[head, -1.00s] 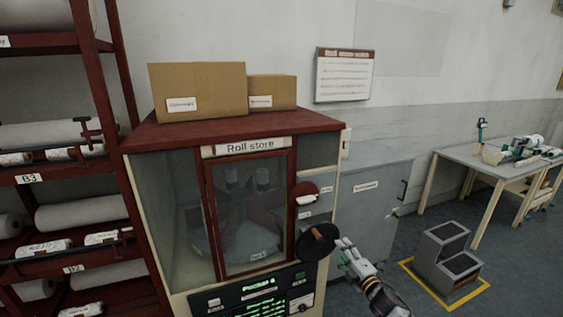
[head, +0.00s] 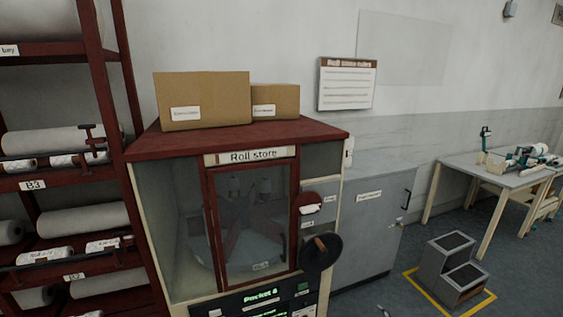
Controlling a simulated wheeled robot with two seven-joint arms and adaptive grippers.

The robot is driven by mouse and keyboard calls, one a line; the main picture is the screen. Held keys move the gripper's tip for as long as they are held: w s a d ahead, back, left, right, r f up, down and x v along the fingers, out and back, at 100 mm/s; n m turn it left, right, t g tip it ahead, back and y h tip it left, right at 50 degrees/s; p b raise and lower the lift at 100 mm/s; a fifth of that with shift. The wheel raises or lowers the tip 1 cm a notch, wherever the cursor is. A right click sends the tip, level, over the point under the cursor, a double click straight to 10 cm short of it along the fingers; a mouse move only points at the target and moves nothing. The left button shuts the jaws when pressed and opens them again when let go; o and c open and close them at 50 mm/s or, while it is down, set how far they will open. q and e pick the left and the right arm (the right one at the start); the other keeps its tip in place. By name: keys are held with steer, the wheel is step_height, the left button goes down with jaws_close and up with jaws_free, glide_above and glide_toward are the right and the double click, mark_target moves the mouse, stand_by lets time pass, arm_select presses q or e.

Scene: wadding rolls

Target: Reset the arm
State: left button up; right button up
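The Roll store cabinet (head: 240,139) stands in the middle of the head view, with a red-framed glass door (head: 208,215) that looks shut. A dim drum shape shows behind the glass. A black handwheel (head: 326,262) with a brown grip sits on the cabinet's right front. Only a small tip that seems to be my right gripper (head: 383,311) shows at the bottom edge, apart from the handwheel; its fingers cannot be made out. My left gripper is not in view.
A red rack (head: 103,110) with white rolls stands at the left. Two cardboard boxes (head: 202,100) sit on the cabinet. A grey step stool (head: 446,262) stands on the floor at the right, before a table (head: 490,172). Floor between cabinet and stool looks clear.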

steer(key=s+f+m+g+h, duration=0.1)
steer(key=s+f+m+g, duration=0.4)
steer(key=s+f, duration=2.05)
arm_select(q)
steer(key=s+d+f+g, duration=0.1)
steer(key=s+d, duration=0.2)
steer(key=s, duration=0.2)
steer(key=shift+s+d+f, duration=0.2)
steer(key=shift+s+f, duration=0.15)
arm_select(e)
steer(key=s+a+f+g, duration=0.2)
steer(key=s+a+f, duration=0.1)
steer(key=s, duration=0.8)
steer(key=s+a+f+g, duration=0.2)
steer(key=s+a, duration=0.2)
steer(key=s, duration=0.7)
steer(key=s+a+f+g+y, duration=0.1)
steer(key=s+a+f+g, duration=0.1)
steer(key=s, duration=0.9)
steer(key=shift+a+f+m, duration=0.4)
steer(key=shift+a+f, duration=0.4)
steer(key=shift+a, duration=0.15)
